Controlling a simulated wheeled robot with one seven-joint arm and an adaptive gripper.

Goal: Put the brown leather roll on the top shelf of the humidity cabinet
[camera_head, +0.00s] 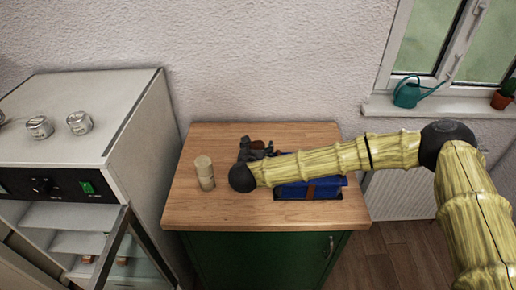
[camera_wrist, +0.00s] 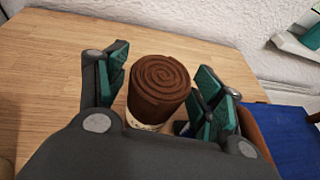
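The brown leather roll (camera_wrist: 158,90) stands upright on the wooden top, its spiral end facing up, with a pale band near its foot. In the head view only a bit of it (camera_head: 257,144) shows behind my gripper (camera_head: 252,152). In the wrist view my gripper (camera_wrist: 165,88) is open, with its green-padded fingers on either side of the roll. Narrow gaps show between the pads and the roll. The humidity cabinet (camera_head: 140,125) stands at the left, its glass door (camera_head: 133,250) swung open. Its top shelf (camera_head: 70,216) shows inside the opening, partly cut by the door frame.
A cream cylinder (camera_head: 204,174) stands left of my gripper on the wooden top (camera_head: 190,212) of the green cabinet (camera_head: 255,260). A blue object with a brown strap (camera_head: 330,187) lies under my arm. Metal-lidded jars (camera_head: 79,122) stand on the humidity cabinet. Small brown pieces sit lower inside it.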

